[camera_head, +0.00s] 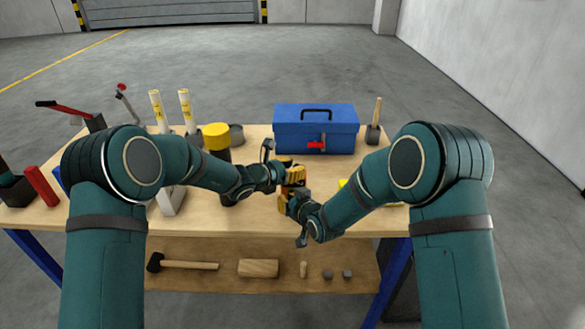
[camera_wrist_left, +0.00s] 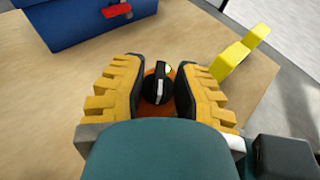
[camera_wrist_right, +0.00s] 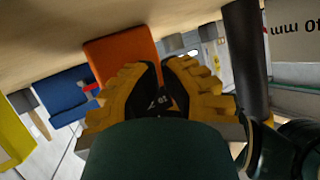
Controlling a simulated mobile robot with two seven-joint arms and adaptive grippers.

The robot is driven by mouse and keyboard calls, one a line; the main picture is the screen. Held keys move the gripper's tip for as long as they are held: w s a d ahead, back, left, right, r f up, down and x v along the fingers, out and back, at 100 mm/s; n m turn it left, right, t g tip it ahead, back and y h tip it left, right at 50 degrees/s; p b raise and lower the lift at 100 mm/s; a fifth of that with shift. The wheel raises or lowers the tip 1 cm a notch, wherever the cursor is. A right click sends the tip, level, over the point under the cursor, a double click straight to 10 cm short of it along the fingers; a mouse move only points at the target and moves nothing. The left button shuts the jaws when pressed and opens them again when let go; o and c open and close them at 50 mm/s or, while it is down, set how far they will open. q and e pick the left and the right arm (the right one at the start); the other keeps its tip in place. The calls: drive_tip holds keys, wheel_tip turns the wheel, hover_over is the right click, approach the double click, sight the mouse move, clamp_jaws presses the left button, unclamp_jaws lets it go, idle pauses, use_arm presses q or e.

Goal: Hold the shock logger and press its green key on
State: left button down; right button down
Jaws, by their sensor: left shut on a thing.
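The shock logger is an orange block (camera_wrist_right: 120,52) in the right wrist view. My left gripper (camera_head: 296,176) is shut on it, above the table's middle. In the left wrist view a little of its orange body (camera_wrist_left: 152,111) shows between the yellow fingers, with a black round part in front. My right gripper (camera_head: 295,199) is close below the left one in the head view. In the right wrist view its fingers are together beside the orange block; I cannot tell whether they touch it.
A blue toolbox (camera_head: 315,136) with a red latch stands at the table's back. A black cylinder with a yellow top (camera_head: 216,135) stands left of the grippers. A yellow object (camera_wrist_left: 238,57) lies to the right. The wooden table (camera_head: 258,215) is clear in front.

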use_arm(q)
drive_tip(key=shift+s+f, duration=0.1)
drive_tip(key=shift+f, duration=0.1)
use_arm(e)
drive_tip(key=shift+s, duration=0.4)
drive_tip(key=shift+s, duration=3)
use_arm(q)
drive_tip(key=c, duration=0.7)
unclamp_jaws()
drive_tip(key=shift+c, duration=0.2)
